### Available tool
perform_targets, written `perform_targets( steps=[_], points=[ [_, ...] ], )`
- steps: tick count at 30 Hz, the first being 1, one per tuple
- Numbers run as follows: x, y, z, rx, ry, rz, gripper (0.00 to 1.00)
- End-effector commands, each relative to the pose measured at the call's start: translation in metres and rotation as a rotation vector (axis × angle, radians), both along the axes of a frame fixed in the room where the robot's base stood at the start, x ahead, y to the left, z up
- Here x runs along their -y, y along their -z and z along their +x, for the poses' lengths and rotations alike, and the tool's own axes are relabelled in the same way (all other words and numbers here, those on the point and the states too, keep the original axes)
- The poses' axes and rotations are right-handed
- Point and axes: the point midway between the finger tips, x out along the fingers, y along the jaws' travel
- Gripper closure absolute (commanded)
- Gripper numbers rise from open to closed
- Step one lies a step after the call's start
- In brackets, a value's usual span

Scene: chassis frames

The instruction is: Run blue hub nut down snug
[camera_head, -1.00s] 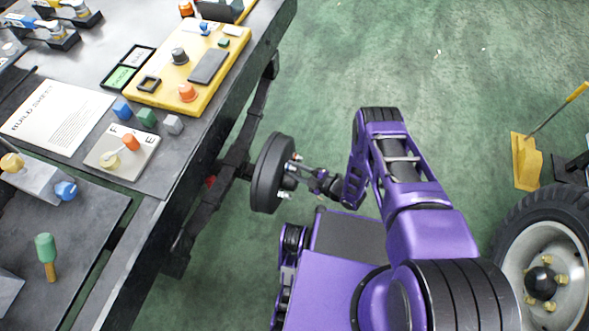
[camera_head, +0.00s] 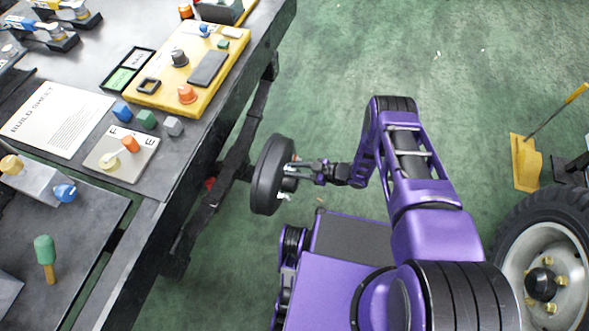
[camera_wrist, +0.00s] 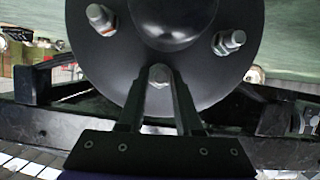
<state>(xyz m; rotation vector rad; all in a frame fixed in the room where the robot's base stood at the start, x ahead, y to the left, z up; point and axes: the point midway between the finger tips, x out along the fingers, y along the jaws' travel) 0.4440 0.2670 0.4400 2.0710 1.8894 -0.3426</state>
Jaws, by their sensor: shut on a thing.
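The dark round hub (camera_head: 268,176) stands upright beside the bench edge in the head view, and its face fills the top of the wrist view (camera_wrist: 110,65). My gripper (camera_head: 294,166) reaches the hub's face from the right. In the wrist view its fingers (camera_wrist: 160,80) are shut around a small light-grey nut or stud end (camera_wrist: 159,73) below the hub's dark centre. No blue shows on this piece; the fingers partly hide it. Two other metal studs stick out, one at upper left (camera_wrist: 100,17) with an orange ring and one at right (camera_wrist: 228,42).
The bench (camera_head: 150,205) lies left of the hub, with a yellow panel (camera_head: 215,80), a grey plate (camera_head: 105,160) and a blue knob-like piece (camera_head: 65,191) on it. A tyred wheel (camera_head: 562,230) stands at right. Green floor is open beyond my arm.

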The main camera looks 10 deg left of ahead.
Motion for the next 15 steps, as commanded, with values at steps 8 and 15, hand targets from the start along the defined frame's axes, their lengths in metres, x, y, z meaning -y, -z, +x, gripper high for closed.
perform_targets(
  steps=[8, 15],
  points=[
    [0.0009, 0.0005, 0.0007, -0.064, 0.001, 0.004, 1.0],
    [0.0011, 0.0005, 0.0005, -0.073, 0.002, 0.005, 1.0]
  ],
)
